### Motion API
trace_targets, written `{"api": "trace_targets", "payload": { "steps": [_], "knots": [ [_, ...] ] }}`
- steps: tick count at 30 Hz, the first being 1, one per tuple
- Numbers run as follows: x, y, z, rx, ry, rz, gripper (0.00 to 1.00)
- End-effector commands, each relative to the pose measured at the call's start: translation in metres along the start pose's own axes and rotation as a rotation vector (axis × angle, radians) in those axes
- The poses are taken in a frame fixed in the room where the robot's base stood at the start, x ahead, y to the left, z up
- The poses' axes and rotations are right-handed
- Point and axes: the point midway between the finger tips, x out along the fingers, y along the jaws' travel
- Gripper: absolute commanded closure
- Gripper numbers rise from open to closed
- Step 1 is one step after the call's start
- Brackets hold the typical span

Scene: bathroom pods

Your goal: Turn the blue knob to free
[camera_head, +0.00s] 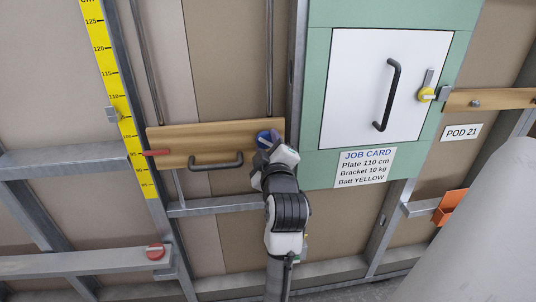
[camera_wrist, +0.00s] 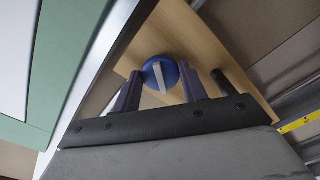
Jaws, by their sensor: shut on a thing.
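The blue knob (camera_wrist: 170,71) is round with a pale grey bar across its face. It sits on a wooden board (camera_head: 215,136), near the board's right end. In the wrist view the bar runs nearly upright, tilted slightly. My gripper (camera_wrist: 161,84) is shut on the blue knob, with one dark finger at each side of it. In the head view the knob (camera_head: 264,137) shows only partly, because my gripper (camera_head: 272,143) covers its lower right side. No label or mark for "free" can be read in either view.
A black handle (camera_head: 215,164) and a red lever (camera_head: 155,153) are on the same board. To the right is a white door (camera_head: 365,90) with a black handle and yellow knob (camera_head: 427,94). A job card (camera_head: 365,167) hangs below. Metal studs and rails surround the board.

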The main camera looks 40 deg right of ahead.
Motion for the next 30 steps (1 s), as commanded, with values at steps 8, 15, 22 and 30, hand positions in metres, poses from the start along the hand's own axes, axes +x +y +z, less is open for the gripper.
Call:
{"api": "trace_targets", "payload": {
  "steps": [8,15,22,30],
  "knots": [
    [-0.0003,0.0004,0.0004,-0.262,0.003,0.006,0.8],
    [-0.0004,0.0019,0.0,-0.453,0.002,0.006,0.8],
    [-0.0002,0.0027,-0.0012,-0.58,0.002,0.006,0.8],
    [-0.0002,0.0037,-0.0018,-0.649,0.002,0.006,0.8]
  ]
}}
